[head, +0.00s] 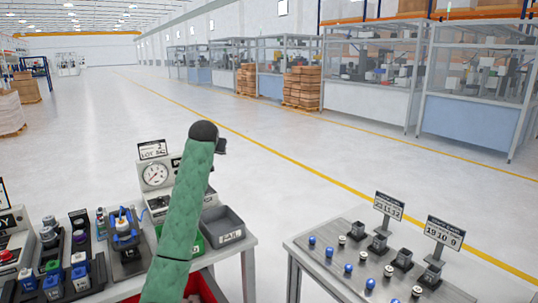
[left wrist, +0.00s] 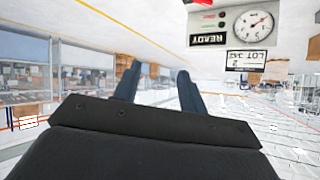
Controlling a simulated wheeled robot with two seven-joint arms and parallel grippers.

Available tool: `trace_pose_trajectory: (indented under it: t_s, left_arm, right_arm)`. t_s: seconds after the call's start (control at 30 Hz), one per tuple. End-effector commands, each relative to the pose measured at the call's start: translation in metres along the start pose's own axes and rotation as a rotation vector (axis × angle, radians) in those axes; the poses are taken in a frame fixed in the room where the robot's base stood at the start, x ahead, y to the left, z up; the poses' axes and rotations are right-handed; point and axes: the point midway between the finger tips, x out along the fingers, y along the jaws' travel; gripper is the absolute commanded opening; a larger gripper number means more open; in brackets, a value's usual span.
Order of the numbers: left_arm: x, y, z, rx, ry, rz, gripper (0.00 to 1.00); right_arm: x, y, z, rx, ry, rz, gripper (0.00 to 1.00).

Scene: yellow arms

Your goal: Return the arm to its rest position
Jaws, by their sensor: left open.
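My left arm (head: 180,220), in a green sleeve, rises from the bottom of the head view and stands over the left table. Its black wrist end (head: 204,131) is up in front of the floor, with a small dark part of it showing at its right; the fingers cannot be made out there. In the left wrist view my left gripper (left wrist: 158,74) has its two dark blue fingers apart, with nothing between them. A dial gauge (left wrist: 253,25) and a lot sign (left wrist: 246,60) show beyond at upper right. My right gripper is not in view.
On the left table, the gauge box (head: 156,174), a grey bin (head: 222,226) and several blue-and-black fixtures (head: 126,230) stand around the arm. A red bin (head: 208,286) is below. The right table (head: 300,253) holds several knobs and two signs. Open floor lies beyond.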

Motion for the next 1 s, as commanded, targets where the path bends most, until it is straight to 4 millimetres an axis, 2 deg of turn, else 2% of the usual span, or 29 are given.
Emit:
trace_pose_trajectory:
  t_s: [0.03, 0.57, 1.0]
  left_arm:
    - [0.0, 0.006, 0.022, 0.011, 0.001, 0.011, 0.42]
    - [-0.015, 0.052, 0.224, 0.055, -0.04, 0.104, 0.42]
    - [-0.045, 0.082, 0.405, 0.055, -0.168, 0.167, 0.42]
  right_arm:
    - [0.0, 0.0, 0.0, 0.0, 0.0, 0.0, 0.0]
    - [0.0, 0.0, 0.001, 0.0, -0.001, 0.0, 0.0]
    - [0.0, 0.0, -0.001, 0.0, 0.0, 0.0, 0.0]
